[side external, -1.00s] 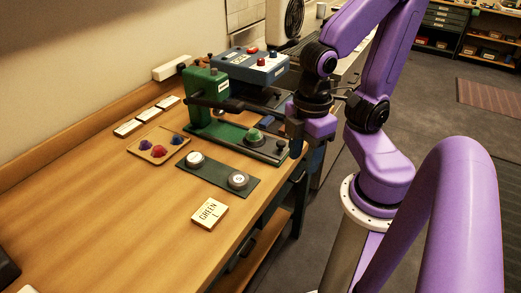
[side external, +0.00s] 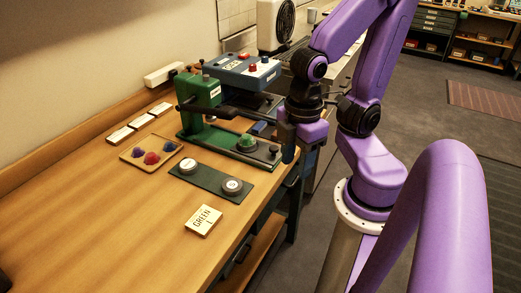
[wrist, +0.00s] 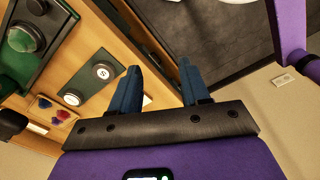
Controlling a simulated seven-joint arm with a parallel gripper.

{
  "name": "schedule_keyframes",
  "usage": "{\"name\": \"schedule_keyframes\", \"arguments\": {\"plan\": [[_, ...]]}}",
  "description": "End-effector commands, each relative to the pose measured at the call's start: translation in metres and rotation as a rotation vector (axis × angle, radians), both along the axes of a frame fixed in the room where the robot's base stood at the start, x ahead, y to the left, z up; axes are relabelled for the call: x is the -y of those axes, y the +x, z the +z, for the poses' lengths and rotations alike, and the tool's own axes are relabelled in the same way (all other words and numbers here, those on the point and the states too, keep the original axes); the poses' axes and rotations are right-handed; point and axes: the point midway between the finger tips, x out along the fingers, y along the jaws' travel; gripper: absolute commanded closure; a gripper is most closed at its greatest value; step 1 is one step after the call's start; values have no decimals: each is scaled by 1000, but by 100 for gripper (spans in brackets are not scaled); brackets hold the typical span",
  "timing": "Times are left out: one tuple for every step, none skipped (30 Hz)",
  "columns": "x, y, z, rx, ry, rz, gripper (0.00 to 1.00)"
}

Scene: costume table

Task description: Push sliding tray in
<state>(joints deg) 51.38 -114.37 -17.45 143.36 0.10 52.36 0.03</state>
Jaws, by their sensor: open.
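The green press (side external: 200,92) stands on the bench with a black arm reaching right from its column. Its long dark base, with the tray (side external: 226,143), runs toward the bench's right edge. A green round piece (side external: 247,142) sits on it and a black knob (side external: 274,151) is near its right end. In the wrist view a green plate with a dark round piece (wrist: 22,38) shows at upper left.
A dark green plate with two round weights (side external: 188,164) lies in front of the press. A small wooden tray of coloured pieces (side external: 152,150) is to its left. A "GREEN 1" card (side external: 204,220) lies nearer. A blue control box (side external: 250,68) stands behind.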

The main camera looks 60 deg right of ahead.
Motion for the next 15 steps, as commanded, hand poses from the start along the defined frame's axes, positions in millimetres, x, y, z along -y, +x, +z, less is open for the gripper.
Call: {"name": "schedule_keyframes", "arguments": {"plan": [[0, 0, 0, 0, 0, 0, 54], [0, 0, 0, 0, 0, 0, 54], [0, 0, 0, 0, 0, 0, 44], [0, 0, 0, 0, 0, 0, 43], [0, 0, 2, 0, 1, 0, 43], [-1, 0, 4, 1, 3, 0, 43], [-1, 1, 8, 2, 4, 0, 43], [-1, 1, 12, 3, 5, 0, 43], [-1, 1, 20, 4, 7, -1, 43], [-1, 1, 27, 5, 9, 0, 43], [-2, 1, 34, 5, 9, 0, 43], [-2, 1, 44, 5, 10, 1, 43], [-2, 1, 52, 5, 11, 1, 43], [-2, 1, 60, 5, 10, 1, 43], [-2, 1, 70, 5, 9, 2, 43]]}}
